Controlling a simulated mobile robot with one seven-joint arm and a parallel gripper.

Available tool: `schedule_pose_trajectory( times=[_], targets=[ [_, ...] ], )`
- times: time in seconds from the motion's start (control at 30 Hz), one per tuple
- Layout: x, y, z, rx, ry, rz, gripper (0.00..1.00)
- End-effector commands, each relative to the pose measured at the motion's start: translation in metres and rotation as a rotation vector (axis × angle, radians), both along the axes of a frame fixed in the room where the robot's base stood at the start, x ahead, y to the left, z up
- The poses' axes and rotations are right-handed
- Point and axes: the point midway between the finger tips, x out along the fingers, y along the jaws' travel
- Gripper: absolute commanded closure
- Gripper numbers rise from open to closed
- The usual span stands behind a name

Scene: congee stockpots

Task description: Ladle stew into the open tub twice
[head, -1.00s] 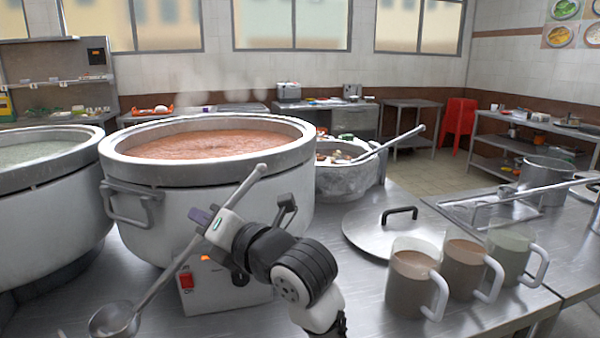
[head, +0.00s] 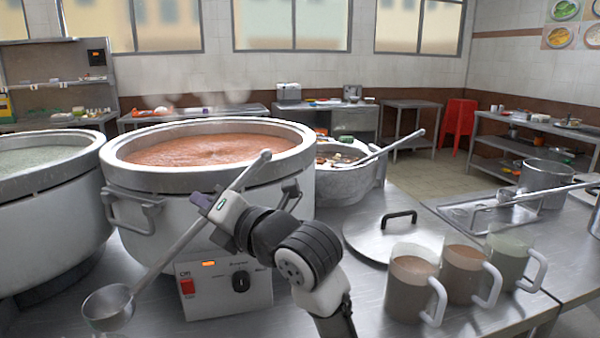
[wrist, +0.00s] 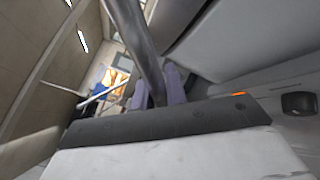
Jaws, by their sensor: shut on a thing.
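My gripper (head: 207,202) is shut on the handle of a metal ladle (head: 168,258), in front of the big pot. The ladle slants, its bowl low at the lower left, over the counter. The bowl looks empty. In the wrist view the ladle handle (wrist: 138,45) runs between my purple fingertips (wrist: 158,88). A big white stockpot (head: 150,218) holds reddish-brown stew (head: 205,150). A smaller metal pot (head: 345,187) behind it holds chunky food and a second ladle (head: 395,145). I cannot tell which vessel is the open tub.
Another large pot (head: 45,225) of pale green contents stands at the left. A control box (head: 220,290) sits below the stew pot. A lid (head: 375,232) and several handled jugs, one brown-filled (head: 408,290), stand on the right of the counter.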

Motion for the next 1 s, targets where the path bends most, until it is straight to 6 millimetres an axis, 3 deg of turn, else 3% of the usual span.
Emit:
schedule_pose_trajectory(
  times=[0.03,0.23,0.3,0.63,1.0],
  targets=[
    [0.0,0.0,-0.019,0.002,0.004,0.002,1.0],
    [-0.001,0.001,-0.056,-0.002,0.002,0.0,1.0],
    [-0.005,0.007,-0.032,-0.045,-0.03,0.001,1.0],
    [-0.018,0.028,-0.002,-0.21,-0.133,0.001,1.0],
    [-0.044,0.069,0.028,-0.433,-0.275,0.003,1.0]
  ],
)
